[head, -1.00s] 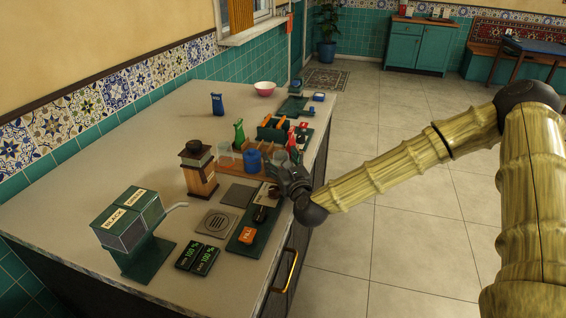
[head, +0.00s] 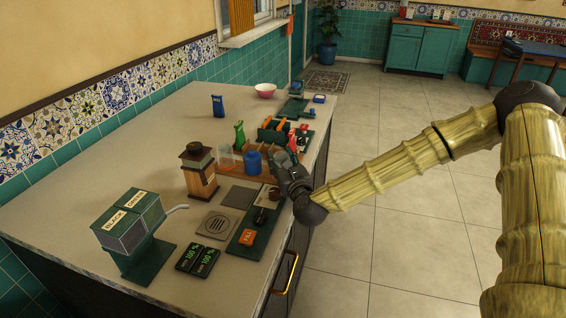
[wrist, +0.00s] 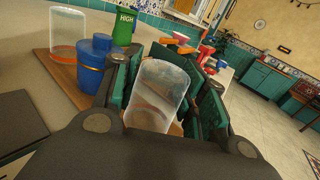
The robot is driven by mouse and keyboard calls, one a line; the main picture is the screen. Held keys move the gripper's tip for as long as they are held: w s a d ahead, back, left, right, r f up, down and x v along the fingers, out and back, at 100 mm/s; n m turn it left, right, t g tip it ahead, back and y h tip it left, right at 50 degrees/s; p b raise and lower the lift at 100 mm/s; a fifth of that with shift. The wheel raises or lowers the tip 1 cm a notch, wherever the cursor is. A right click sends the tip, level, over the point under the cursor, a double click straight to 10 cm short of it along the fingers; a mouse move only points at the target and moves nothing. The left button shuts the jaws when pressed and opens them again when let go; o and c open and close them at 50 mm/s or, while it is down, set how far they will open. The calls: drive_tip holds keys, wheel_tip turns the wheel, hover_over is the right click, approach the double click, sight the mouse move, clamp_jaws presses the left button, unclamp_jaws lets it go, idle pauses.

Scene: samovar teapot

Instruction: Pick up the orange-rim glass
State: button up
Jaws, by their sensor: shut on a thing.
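My gripper (wrist: 163,95) is shut on a clear glass (wrist: 160,88), with dark green finger pads on both sides of it. The glass is tilted in the wrist view and has a faint orange ring low on its wall. In the head view my gripper (head: 283,166) is at the counter's right edge, and the glass in it is largely hidden. A second clear glass (wrist: 67,38), with an orange-red ring near its base, stands on a wooden board (wrist: 78,78); it also shows in the head view (head: 226,157).
A blue container (head: 252,161) stands close left of my gripper, with a green bottle (head: 239,135) behind. A wooden dispenser (head: 199,173), a drip grate (head: 217,225) and a dark green tray (head: 238,246) are nearer. Open floor lies right of the counter.

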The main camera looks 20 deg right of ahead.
sight(281, 156)
drive_tip(key=shift+r, duration=0.5)
wheel_tip(281, 156, up, 2)
drive_tip(key=shift+s+r, duration=0.15)
drive_tip(key=shift+r, duration=0.05)
drive_tip(key=s+a+r, duration=0.1)
drive_tip(key=s+a, duration=0.2)
drive_tip(key=s, duration=1)
drive_tip(key=shift+s+r+p, duration=0.25)
drive_tip(key=shift+p, duration=0.2)
